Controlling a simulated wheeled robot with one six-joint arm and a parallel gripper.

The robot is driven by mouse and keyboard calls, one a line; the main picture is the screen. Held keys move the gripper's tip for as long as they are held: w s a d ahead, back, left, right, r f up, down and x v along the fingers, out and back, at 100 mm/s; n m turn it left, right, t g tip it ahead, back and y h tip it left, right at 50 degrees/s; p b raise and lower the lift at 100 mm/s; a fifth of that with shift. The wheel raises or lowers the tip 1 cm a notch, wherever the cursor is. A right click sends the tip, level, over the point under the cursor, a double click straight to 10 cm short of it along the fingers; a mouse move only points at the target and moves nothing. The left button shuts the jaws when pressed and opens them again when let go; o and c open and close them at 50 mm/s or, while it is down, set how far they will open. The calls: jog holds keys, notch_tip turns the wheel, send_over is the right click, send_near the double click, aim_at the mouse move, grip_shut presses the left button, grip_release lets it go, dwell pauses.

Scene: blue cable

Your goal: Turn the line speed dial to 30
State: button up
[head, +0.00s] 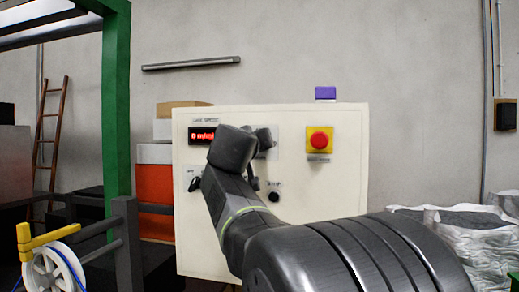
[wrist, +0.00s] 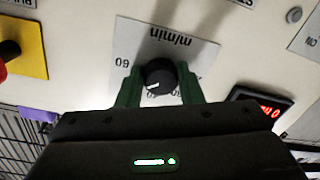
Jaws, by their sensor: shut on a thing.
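The line speed dial (wrist: 159,76) is a round black knob with a white pointer mark on a grey scale plate (wrist: 165,42). In the wrist view the plate shows "m/min" and "60" upside down; its other figures are mostly covered. My gripper (wrist: 160,84) has its two green fingers on either side of the knob, shut on it. In the head view my gripper (head: 262,140) is against the control panel (head: 345,200), and my arm hides the dial. The red display (head: 202,136) reads 0 m/min; it also shows in the wrist view (wrist: 262,108).
A red stop button (head: 319,140) on a yellow plate sits right of the dial. A black knob (head: 274,197) and a dark switch (head: 194,184) are lower on the panel. A purple block (head: 325,93) is on top. A green post (head: 117,110) stands at left.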

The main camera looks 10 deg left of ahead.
jog(key=shift+r+n+h+p, duration=0.15)
jog(key=shift+n+p, duration=0.5)
jog(key=shift+n, duration=2.45)
jog(key=shift+n+h+p, duration=0.25)
jog(key=shift+n+p, duration=0.35)
jog(key=shift+n, duration=2.5)
jog(key=shift+r+n+h+p, duration=0.15)
jog(key=shift+n+p, duration=0.5)
jog(key=shift+n, duration=2.45)
jog(key=shift+f, duration=0.1)
jog(key=o, duration=1)
jog(key=s+b, duration=0.1)
jog(key=s, duration=0.3)
jog(key=s+b, duration=0.1)
jog(key=s, duration=0.4)
jog(key=s+a, duration=0.1)
jog(key=s, duration=0.4)
jog(key=shift+r+b, duration=0.3)
jog(key=shift+b, duration=0.1)
jog(key=shift+w, duration=0.15)
